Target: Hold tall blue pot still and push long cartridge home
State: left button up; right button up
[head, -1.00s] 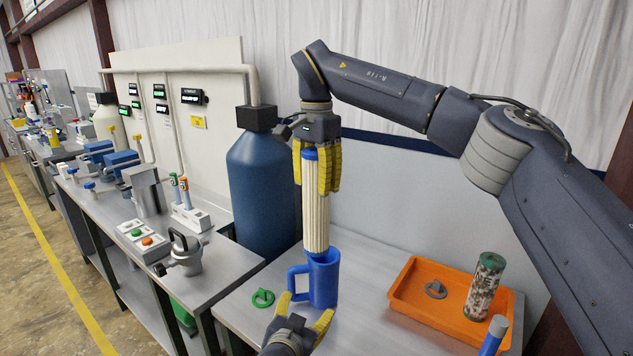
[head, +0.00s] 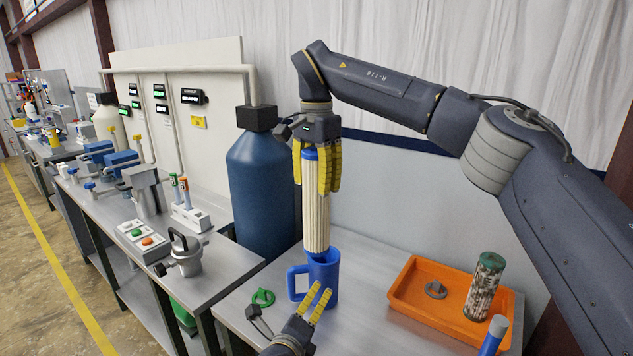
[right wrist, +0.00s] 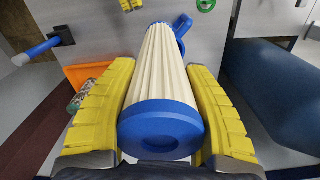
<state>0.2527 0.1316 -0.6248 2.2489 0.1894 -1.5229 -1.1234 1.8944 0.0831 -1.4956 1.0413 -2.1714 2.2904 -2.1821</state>
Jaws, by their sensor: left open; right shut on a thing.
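The tall blue pot (head: 326,268) stands upright on the bench, its handle to the left. The long cartridge (head: 316,210), white and pleated with blue ends, stands upright with its lower end inside the pot's mouth; most of its length is above the rim. My right gripper (head: 317,188) is shut on the cartridge's upper part; in the right wrist view its yellow fingers flank the cartridge (right wrist: 162,75).
An orange tray (head: 408,300) at right holds a grey part (head: 436,289) and a speckled cylinder (head: 485,285). A blue-handled tool (head: 492,337) is at the front right. A green ring (head: 262,298) lies left of the pot. A large blue tank (head: 262,190) stands behind.

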aim_at(319, 293)
pick_arm(q)
jog(key=shift+w+d+f+m, duration=0.35)
jog(key=shift+w+f+m, duration=0.55)
jog(key=shift+w+m, duration=1.05)
jog(key=shift+w+d+f+m, duration=0.35)
jog(key=shift+w+f+m, duration=0.5)
jog(key=shift+w+m, duration=1.05)
jog(key=shift+w+d+f+m, duration=0.35)
jog(key=shift+w+f+m, duration=0.8)
jog(key=shift+m, duration=1.4)
jog(key=shift+w+r, duration=0.2)
jog(key=shift+r, duration=0.05)
grip_shut()
jog(key=c, duration=2.1)
grip_release()
jog(key=shift+c, duration=0.2)
jog(key=o, duration=2.1)
